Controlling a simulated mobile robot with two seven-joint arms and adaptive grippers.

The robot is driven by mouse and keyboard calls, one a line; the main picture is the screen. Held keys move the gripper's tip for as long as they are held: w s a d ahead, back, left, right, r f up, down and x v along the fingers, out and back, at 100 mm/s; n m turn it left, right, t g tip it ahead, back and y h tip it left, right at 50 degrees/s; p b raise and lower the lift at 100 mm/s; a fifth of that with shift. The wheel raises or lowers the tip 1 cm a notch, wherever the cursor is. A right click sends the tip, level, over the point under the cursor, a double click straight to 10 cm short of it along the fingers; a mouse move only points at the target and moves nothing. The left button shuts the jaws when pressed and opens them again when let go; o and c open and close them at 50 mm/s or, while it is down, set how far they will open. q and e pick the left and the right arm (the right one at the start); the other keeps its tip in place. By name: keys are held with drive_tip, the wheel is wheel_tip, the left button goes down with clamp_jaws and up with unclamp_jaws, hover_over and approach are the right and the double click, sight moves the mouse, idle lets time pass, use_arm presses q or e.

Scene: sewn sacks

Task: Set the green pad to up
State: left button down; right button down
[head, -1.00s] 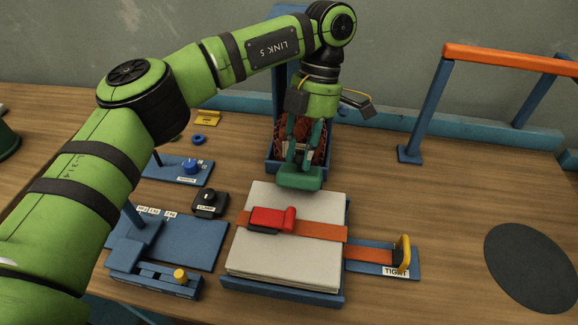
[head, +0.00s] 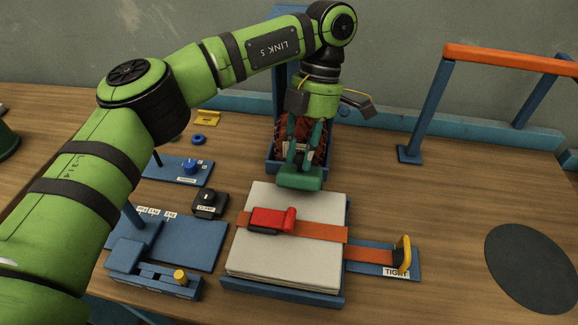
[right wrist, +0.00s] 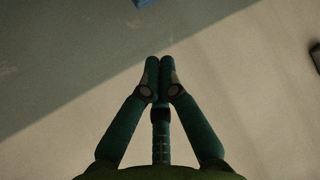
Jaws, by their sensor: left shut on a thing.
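The green pad (head: 299,179) is a small block close to the far edge of the stack of pale sacks. My left gripper (head: 304,152) points down and is shut on the pad from above. I cannot tell if the pad touches the top sack. A blue post (head: 281,80) rises behind the gripper, partly hidden by my arm. My right gripper shows only in the right wrist view (right wrist: 160,64), with its fingertips together and nothing seen between them.
The sacks (head: 270,265) lie on a blue tray (head: 283,295), crossed by an orange strap with a red buckle (head: 272,219). A yellow lever (head: 403,253) stands by a TIGHT label. Blue fixtures with knobs (head: 190,165) are at left; an orange-topped rail (head: 510,60) stands at right.

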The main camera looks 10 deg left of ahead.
drive_tip(key=s+a+f+n+g+h, duration=0.1)
drive_tip(key=s+a+f+n+g, duration=0.15)
drive_tip(key=s+a, duration=0.3)
drive_tip(key=s+a+f+n+g, duration=0.1)
drive_tip(key=s+a+n, duration=0.2)
drive_tip(key=s+a, duration=0.3)
drive_tip(key=n+h, duration=0.2)
drive_tip(key=n, duration=0.1)
hover_over(292, 175)
drive_tip(key=s+a, duration=0.3)
wheel_tip(292, 175, down, 3)
use_arm(q)
drive_tip(key=shift+s, duration=0.1)
use_arm(e)
drive_tip(key=s+f+n+h, duration=0.5)
drive_tip(key=f+n, duration=0.9)
drive_tip(key=shift+n+g, duration=0.25)
drive_tip(key=shift+n, duration=0.6)
drive_tip(key=x, duration=1)
drive_tip(key=shift+s+a+f, duration=0.15)
drive_tip(key=shift+f, duration=0.35)
drive_tip(key=w, duration=0.1)
drive_tip(key=w+d, duration=0.1)
drive_tip(key=w, duration=0.1)
drive_tip(key=shift+d+r, duration=0.25)
drive_tip(key=shift+w+d, duration=0.2)
drive_tip(key=shift+w, duration=0.05)
